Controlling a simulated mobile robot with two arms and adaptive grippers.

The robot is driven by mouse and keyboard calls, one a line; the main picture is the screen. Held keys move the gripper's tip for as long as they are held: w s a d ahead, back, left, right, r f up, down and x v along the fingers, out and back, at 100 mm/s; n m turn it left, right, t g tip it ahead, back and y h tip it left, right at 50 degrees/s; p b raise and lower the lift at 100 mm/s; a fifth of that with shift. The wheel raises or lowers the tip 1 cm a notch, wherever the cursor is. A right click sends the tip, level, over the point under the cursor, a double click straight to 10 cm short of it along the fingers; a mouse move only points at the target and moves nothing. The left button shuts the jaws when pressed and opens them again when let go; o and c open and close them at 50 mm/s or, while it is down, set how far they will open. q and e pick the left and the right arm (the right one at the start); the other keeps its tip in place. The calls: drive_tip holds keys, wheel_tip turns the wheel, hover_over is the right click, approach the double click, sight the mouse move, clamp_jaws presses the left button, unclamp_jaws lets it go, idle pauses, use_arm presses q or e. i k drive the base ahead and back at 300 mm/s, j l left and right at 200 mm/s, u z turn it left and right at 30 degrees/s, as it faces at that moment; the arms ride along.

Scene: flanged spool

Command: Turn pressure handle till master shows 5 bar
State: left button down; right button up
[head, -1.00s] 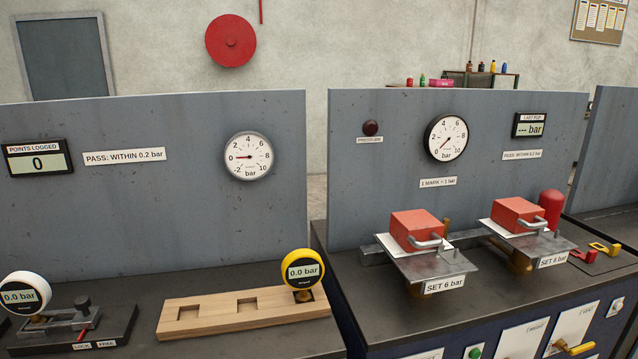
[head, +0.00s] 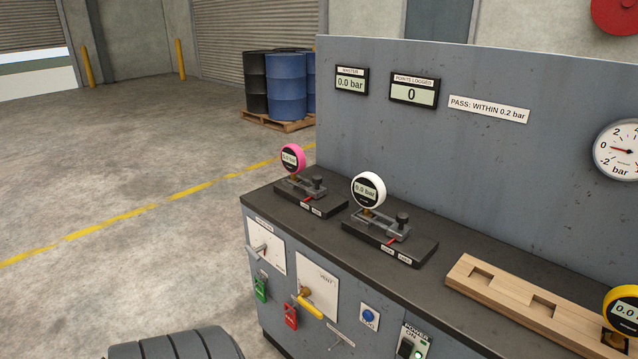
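The master display (head: 350,82) is on the grey back panel and reads 0.0 bar. A white plate (head: 267,243) with a grey lever handle (head: 259,250) is at the left end of the bench front; its small label is too small to read surely, so I cannot confirm it is the pressure handle. To its right, a yellow-handled valve (head: 309,303) sits on a white plate that appears marked VENT. Neither of my grippers is in view.
A pink gauge (head: 293,158) and a white gauge (head: 368,190) stand in clamp fixtures on the bench. Blue drums (head: 287,85) stand behind.

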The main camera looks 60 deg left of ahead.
sight(253, 253)
drive_tip(key=u, duration=2.3)
